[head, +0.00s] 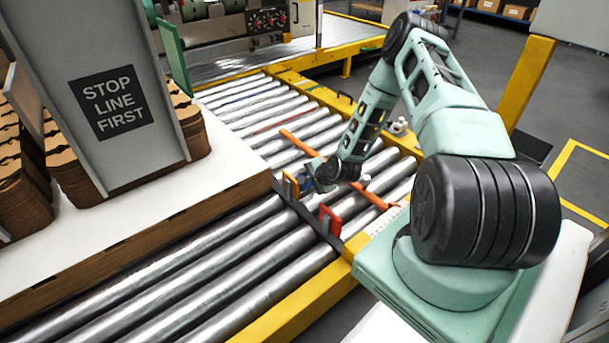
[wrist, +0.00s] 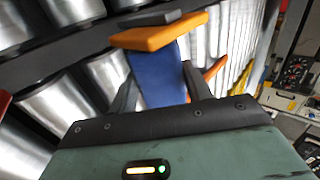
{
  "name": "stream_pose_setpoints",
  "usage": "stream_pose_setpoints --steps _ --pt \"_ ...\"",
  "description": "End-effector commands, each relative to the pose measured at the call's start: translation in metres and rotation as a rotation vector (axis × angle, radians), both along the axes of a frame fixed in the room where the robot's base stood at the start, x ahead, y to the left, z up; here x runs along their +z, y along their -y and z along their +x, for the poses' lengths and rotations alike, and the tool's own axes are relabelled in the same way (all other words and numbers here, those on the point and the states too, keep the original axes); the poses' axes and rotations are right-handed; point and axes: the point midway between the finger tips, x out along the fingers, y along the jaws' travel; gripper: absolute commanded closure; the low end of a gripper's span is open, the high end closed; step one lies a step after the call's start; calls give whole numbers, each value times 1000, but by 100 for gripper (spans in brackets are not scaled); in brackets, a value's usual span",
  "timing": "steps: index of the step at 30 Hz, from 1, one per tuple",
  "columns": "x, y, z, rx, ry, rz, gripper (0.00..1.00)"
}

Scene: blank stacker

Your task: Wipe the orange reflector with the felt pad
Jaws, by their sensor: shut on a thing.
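In the wrist view my gripper (wrist: 160,88) is shut on the blue felt pad (wrist: 162,72). In the head view the pad is mostly hidden.
A red plate (head: 330,220) stands on the same dark rail (head: 308,213), nearer the camera. An orange bar (head: 297,143) slants across the rollers behind my gripper. A white-topped table (head: 150,225) with a grey sign panel (head: 108,100) and cardboard stacks is at left.

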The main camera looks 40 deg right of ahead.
Motion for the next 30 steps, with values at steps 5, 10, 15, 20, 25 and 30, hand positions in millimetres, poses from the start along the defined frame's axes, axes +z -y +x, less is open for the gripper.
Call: stream_pose_setpoints --steps 5,10,15,20,25,30 --pt "0 -2 -12 1 -2 2 75" --pt "0 -2 -7 3 0 0 75" --pt "0 -1 7 4 2 1 75" --pt "-1 1 20 2 1 1 75" --pt "0 1 26 2 1 1 75" --pt "0 2 34 2 1 -1 75"
